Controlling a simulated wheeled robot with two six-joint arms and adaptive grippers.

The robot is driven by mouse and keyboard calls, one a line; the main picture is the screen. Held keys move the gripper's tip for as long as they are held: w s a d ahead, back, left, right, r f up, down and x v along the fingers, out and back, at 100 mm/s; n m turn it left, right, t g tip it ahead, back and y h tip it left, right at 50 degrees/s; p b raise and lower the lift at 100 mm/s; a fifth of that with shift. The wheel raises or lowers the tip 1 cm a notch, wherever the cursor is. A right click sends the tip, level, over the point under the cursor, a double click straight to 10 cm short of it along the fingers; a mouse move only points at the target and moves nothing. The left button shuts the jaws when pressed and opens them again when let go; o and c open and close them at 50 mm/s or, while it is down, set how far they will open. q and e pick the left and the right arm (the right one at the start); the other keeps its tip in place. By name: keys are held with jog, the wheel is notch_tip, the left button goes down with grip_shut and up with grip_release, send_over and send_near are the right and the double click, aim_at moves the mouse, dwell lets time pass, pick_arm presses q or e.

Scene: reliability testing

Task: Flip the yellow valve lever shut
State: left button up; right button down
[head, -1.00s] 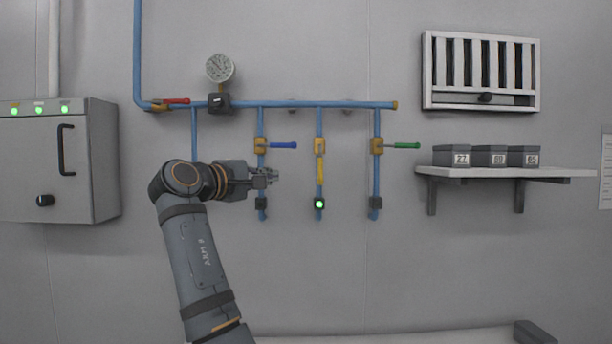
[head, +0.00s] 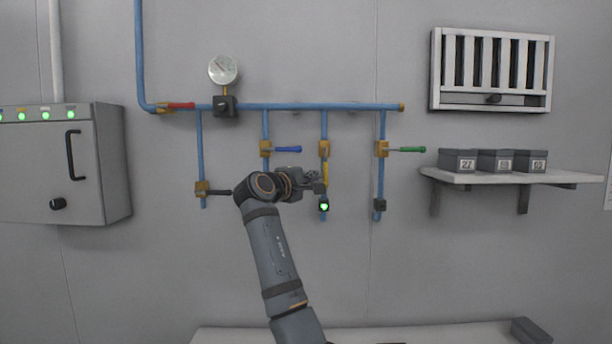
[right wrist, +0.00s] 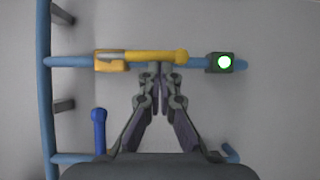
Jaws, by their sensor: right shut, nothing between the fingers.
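The yellow valve lever (head: 326,171) hangs down in line with its blue vertical pipe, below its brass valve body (head: 324,148). In the right wrist view the lever (right wrist: 155,56) lies lengthwise along the pipe. A green lamp (head: 324,206) glows on the pipe below the lever. My right gripper (head: 317,180) is shut and empty, just left of the lever's lower part. In the right wrist view its fingertips (right wrist: 160,74) sit close beside the lever, near its free end. I cannot tell whether they touch it. My left gripper is out of view.
A blue lever (head: 287,149) sticks out sideways on the pipe to the left. A green lever (head: 411,149) sticks out on the pipe to the right. A black lever (head: 219,192) is left of my arm. A shelf (head: 510,177) with grey boxes is further right.

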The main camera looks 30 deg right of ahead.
jog(key=shift+f, duration=0.15)
jog(key=shift+s+d+n+b, duration=0.1)
jog(key=shift+d+n+b, duration=0.1)
jog(key=shift+n+b, duration=0.15)
